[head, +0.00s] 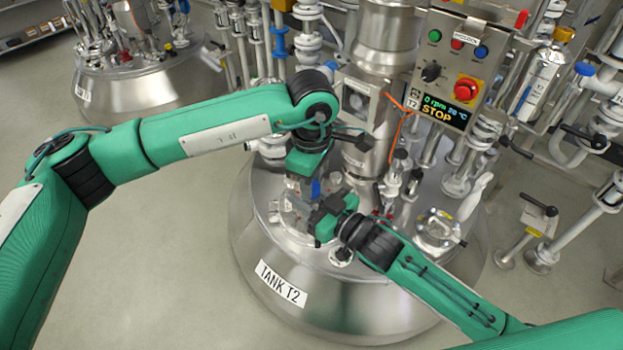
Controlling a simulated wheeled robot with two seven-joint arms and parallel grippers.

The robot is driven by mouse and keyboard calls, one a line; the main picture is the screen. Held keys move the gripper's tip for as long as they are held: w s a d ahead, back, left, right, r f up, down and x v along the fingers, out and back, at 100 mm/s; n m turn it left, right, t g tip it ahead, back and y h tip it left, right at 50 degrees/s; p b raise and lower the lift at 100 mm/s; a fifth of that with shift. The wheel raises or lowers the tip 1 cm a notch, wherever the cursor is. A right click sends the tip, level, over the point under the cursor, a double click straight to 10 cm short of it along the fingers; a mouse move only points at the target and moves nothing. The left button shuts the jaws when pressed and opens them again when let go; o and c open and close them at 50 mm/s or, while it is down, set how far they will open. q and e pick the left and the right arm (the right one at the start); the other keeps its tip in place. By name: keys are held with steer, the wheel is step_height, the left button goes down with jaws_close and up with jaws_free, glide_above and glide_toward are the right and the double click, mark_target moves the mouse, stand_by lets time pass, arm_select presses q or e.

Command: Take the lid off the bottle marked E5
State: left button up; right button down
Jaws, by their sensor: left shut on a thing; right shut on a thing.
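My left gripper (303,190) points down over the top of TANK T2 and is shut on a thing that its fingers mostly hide. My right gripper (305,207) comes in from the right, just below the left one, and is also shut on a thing. A small pale, glassy shape (291,203) shows between and beside the fingers; it may be the bottle. A small blue piece (316,188) shows just right of the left fingers; I cannot tell if it is the lid. No E5 mark is readable.
The steel tank marked TANK T2 (335,300) stands below both grippers. Pipes and valves crowd its top. A control box (455,75) with a red stop button and a display reading STOP hangs at the upper right. An orange cable (395,130) runs down from it. Open floor lies left.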

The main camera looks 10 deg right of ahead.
arm_select(q)
steer(key=n, duration=0.5)
steer(key=shift+d+r, duration=0.1)
steer(key=n, duration=0.4)
steer(key=shift+n, duration=0.3)
steer(key=n, duration=0.7)
steer(key=shift+w+a+n, duration=0.1)
steer(key=shift+a+n, duration=0.15)
steer(key=shift+n, duration=0.15)
steer(key=n, duration=0.4)
steer(key=shift+n, duration=0.4)
steer(key=n, duration=0.3)
steer(key=shift+a, duration=0.1)
steer(key=n, duration=0.7)
steer(key=shift+s+n, duration=0.2)
steer(key=shift+n, duration=0.2)
steer(key=shift+r, duration=0.15)
